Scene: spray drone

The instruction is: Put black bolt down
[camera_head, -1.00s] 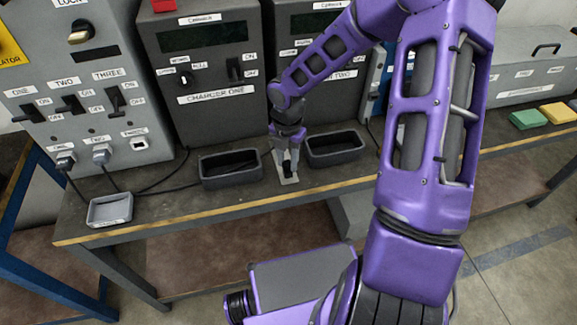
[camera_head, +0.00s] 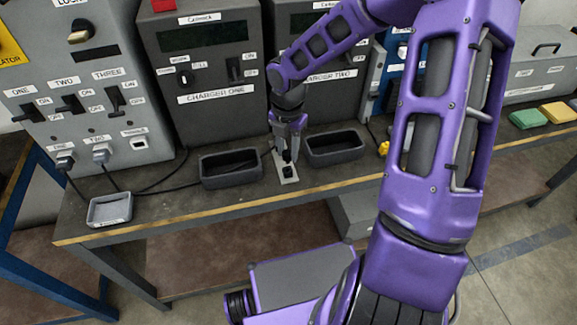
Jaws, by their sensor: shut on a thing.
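My gripper (camera_head: 288,155) points down above a small pale plate (camera_head: 293,180) on the bench, between two dark trays. It is shut on a small dark thing, which I take to be the black bolt (camera_head: 287,157). The bolt is tiny here and mostly covered by the fingers. A small dark spot or block (camera_head: 288,171) shows on the plate just below the fingertips. I cannot tell whether it touches the bolt.
The dark trays stand left (camera_head: 231,180) and right (camera_head: 334,158) of the plate, close to my gripper. A light grey tray (camera_head: 110,221) is at the bench's left. Charger boxes (camera_head: 200,120) stand behind. Cables run across the bench, and a small yellow thing (camera_head: 384,148) lies at right.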

